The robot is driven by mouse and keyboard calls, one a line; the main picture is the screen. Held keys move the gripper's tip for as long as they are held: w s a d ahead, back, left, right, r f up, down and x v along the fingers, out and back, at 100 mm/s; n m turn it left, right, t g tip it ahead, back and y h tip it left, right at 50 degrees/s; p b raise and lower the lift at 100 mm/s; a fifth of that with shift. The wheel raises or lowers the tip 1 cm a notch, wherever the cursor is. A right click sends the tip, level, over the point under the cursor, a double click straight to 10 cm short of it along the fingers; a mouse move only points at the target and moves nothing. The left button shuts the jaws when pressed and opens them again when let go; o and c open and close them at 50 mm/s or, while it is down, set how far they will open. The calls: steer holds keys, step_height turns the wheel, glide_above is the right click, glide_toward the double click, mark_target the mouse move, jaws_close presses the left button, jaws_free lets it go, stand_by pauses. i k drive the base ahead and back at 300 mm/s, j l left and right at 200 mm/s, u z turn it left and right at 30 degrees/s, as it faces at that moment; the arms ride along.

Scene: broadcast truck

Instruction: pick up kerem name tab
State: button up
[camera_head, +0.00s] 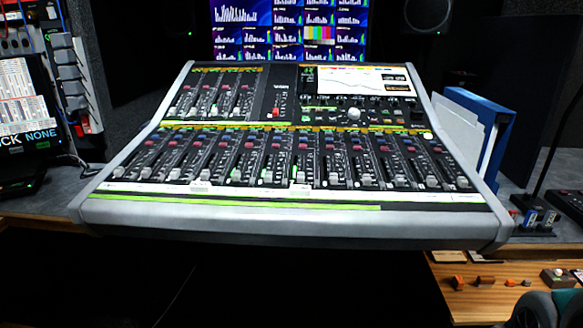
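A large mixing console (290,219) fills the middle of the view, with rows of faders and knobs. A pale label strip (140,187) runs along its front edge. Two small raised pale tabs lie on that strip: a left tab (200,187) and a middle tab (300,189). Any lettering on them is too small to read, so I cannot tell which, if either, is the kerem name tab.
A wooden surface (480,303) with several small items lies low at the right. Blue and white binders (492,132) stand right of the console. Screens (290,30) stand behind it. A dark rounded shape (540,312) shows at the bottom right. The space below the console is dark.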

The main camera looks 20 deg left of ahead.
mark_target(195, 187)
steer(key=u, duration=1.5)
